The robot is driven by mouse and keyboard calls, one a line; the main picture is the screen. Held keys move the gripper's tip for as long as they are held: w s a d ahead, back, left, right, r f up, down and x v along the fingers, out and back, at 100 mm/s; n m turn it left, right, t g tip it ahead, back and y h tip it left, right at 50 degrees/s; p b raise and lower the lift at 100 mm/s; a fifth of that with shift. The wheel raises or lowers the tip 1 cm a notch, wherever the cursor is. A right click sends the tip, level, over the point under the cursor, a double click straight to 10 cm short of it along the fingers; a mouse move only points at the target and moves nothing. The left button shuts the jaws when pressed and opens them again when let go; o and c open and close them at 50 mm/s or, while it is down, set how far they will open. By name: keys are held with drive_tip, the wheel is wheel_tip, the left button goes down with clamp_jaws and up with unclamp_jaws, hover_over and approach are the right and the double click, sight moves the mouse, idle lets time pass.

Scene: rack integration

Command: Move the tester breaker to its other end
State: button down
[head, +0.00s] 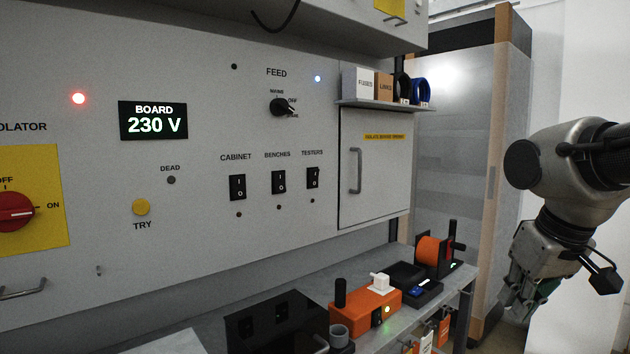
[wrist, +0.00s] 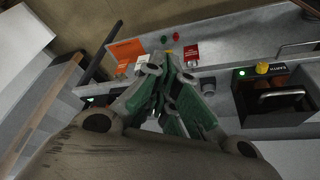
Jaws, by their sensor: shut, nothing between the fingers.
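The testers breaker (head: 312,178) is a small black rocker switch under the label TESTERS on the grey panel, right of the BENCHES breaker (head: 278,182) and the CABINET breaker (head: 237,187). Its rocker position is too small to tell. A small dark indicator sits below it. My gripper (head: 520,300) hangs at the right of the head view, well away from the panel and apart from the breaker. In the wrist view its green-padded fingers (wrist: 172,95) are closed together with nothing between them. The breaker does not show in the wrist view.
A bench below the panel holds an orange tester (head: 362,312) with a lit green lamp, a black tray (head: 412,283) and an orange reel (head: 432,250). A shelf (head: 385,104) with boxes juts out right of the breakers, above a cabinet door (head: 375,165). The display reads 230 V.

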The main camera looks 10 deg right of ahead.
sight(314, 178)
drive_tip(key=w+a+f+n+t, duration=0.2)
drive_tip(key=w+f, duration=0.1)
drive_tip(key=w, duration=1)
drive_tip(key=w+a+f+n+t, duration=0.1)
drive_tip(key=w+f+t, duration=0.15)
drive_tip(key=w, duration=1.15)
drive_tip(key=w+a+r+n+t+y, duration=0.2)
drive_tip(key=w+a+r+t+y, duration=0.2)
drive_tip(key=w+a+r, duration=0.3)
drive_tip(key=a+r+n+t+y, duration=0.1)
drive_tip(key=a+r+y, duration=0.2)
drive_tip(key=r, duration=0.2)
drive_tip(key=w+a+r+t+y, duration=0.1)
drive_tip(key=a+r+t+y, duration=0.1)
drive_tip(key=a+r+y, duration=0.2)
wheel_tip(314, 178, up, 2)
drive_tip(key=shift+r+n, duration=0.25)
drive_tip(key=shift+n, duration=0.15)
drive_tip(key=shift+t, duration=0.25)
drive_tip(key=x, duration=1.4)
